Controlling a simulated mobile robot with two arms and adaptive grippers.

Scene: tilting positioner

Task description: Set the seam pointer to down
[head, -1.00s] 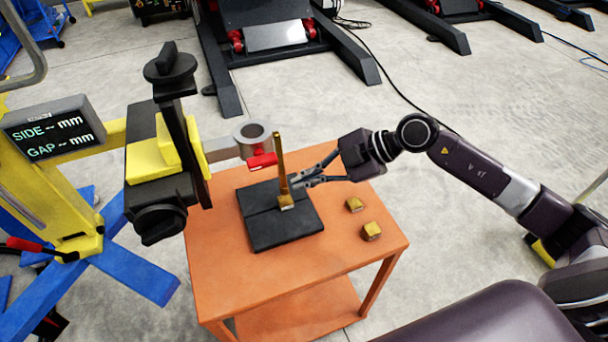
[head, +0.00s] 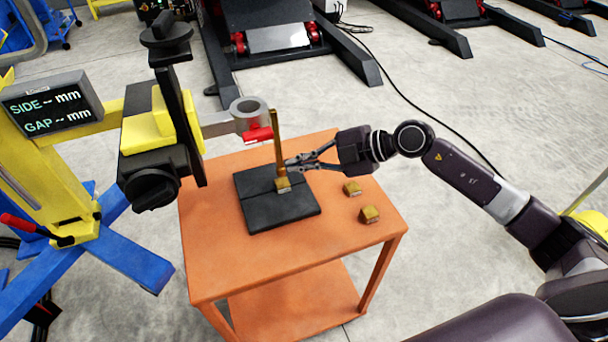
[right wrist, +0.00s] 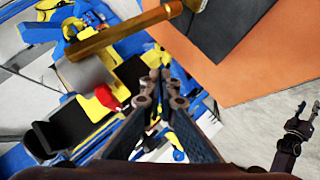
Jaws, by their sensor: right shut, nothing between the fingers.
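A red piece (head: 257,134) sits just below the grey ring (head: 250,112) on the positioner's arm; it may be the seam pointer, but I cannot be sure. It also shows in the right wrist view (right wrist: 107,97), left of my fingers. My right gripper (head: 289,164) is shut and empty, right of the upright brass rod (head: 278,150) and below the red piece. I cannot tell whether it touches the rod. Its fingertips fill the middle of the wrist view (right wrist: 160,82). A dark part resembling my left gripper (right wrist: 297,118) shows there at the right, too small to read.
The rod's block (head: 283,184) stands on a black plate (head: 265,214) on the orange table (head: 225,268). Two brass blocks (head: 352,188) lie to the right. The yellow-black positioner head (head: 150,140) stands left. A display (head: 50,108) reads "SIDE -- mm" and "GAP -- mm".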

